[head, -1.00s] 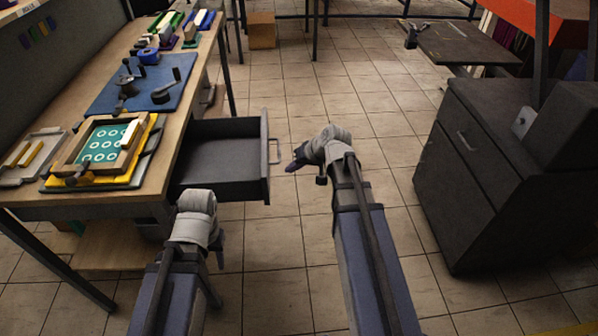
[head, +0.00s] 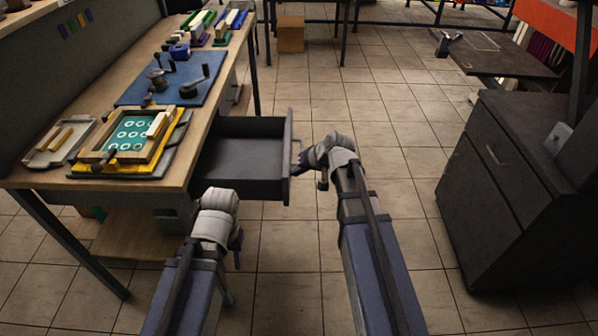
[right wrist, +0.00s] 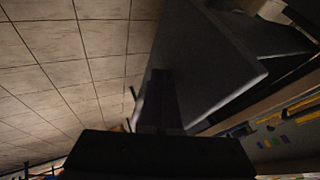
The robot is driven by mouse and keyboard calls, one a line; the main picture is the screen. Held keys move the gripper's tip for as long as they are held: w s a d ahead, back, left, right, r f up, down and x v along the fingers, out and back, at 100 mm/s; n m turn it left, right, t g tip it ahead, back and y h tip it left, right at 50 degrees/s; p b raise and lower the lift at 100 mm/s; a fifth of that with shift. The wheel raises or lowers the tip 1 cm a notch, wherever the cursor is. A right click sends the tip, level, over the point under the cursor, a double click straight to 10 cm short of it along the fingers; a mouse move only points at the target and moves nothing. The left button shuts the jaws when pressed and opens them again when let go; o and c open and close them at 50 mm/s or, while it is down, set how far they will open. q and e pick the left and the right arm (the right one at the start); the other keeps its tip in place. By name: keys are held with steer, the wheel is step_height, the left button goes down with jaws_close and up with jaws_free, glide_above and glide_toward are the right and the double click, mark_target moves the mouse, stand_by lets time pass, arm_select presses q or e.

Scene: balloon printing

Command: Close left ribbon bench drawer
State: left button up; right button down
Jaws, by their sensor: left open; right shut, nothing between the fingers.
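The dark grey drawer (head: 245,184) under the left wooden bench is pulled out and looks empty. Its front panel with a bar handle (head: 299,152) faces right. My right gripper (head: 302,172) is shut and empty, at the outer side of the drawer front near the handle; I cannot tell if it touches. In the right wrist view the shut fingers (right wrist: 160,92) overlap the dark grey drawer panel (right wrist: 205,65). My left gripper (head: 236,248) is low in front of the bench, short of the drawer; its fingers are mostly hidden behind the wrist.
The bench top (head: 150,185) carries a printing frame (head: 165,150), a blue mat (head: 195,88) with tools, and trays. A dark cabinet (head: 490,185) stands at the right. The tiled floor between is clear. A cardboard box (head: 290,35) is at the back.

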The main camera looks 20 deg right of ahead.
steer(key=w+a, duration=0.2)
steer(key=a, duration=0.7)
steer(key=w+a, duration=0.3)
steer(key=a, duration=0.6)
steer(key=w+a, duration=0.2)
steer(key=a, duration=0.6)
steer(key=shift+w+a, duration=0.5)
steer(key=shift+a, duration=0.25)
arm_select(q)
steer(key=shift+d, duration=0.1)
arm_select(e)
steer(key=shift+a, duration=0.1)
